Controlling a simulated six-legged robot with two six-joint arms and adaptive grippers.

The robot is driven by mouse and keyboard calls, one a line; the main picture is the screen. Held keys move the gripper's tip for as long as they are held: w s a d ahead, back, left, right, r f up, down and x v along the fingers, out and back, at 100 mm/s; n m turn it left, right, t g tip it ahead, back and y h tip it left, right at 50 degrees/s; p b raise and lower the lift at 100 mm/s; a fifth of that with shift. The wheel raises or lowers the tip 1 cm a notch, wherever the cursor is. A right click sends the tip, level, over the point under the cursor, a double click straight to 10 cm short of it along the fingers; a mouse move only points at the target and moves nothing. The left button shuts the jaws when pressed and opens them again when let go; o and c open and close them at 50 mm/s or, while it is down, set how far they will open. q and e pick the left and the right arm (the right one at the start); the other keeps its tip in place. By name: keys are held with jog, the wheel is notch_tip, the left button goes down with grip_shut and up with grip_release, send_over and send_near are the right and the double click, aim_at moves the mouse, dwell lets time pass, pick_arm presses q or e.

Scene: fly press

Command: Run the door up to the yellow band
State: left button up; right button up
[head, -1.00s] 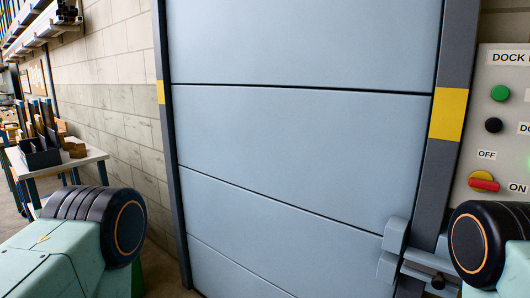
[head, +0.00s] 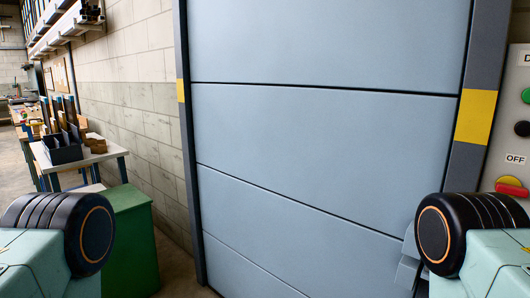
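The door (head: 320,130) is a pale blue-grey panelled door that fills the middle of the head view. Its panels run down past the bottom of the picture, so its lower edge is not seen. A yellow band (head: 476,117) is on the right dark post, and another yellow band (head: 181,91) is on the left post. The control panel (head: 512,95) is cut off at the right edge, with a green button (head: 526,95), a black button (head: 523,129) and a red-and-yellow switch (head: 511,186). Parts of my arms show at both lower corners; neither gripper is in view.
A green cabinet (head: 130,240) stands left of the door. Behind it is a white-topped table (head: 110,152) with a dark bin (head: 62,150). A grey block-like fitting (head: 408,265) at the door's lower right is partly hidden behind my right arm.

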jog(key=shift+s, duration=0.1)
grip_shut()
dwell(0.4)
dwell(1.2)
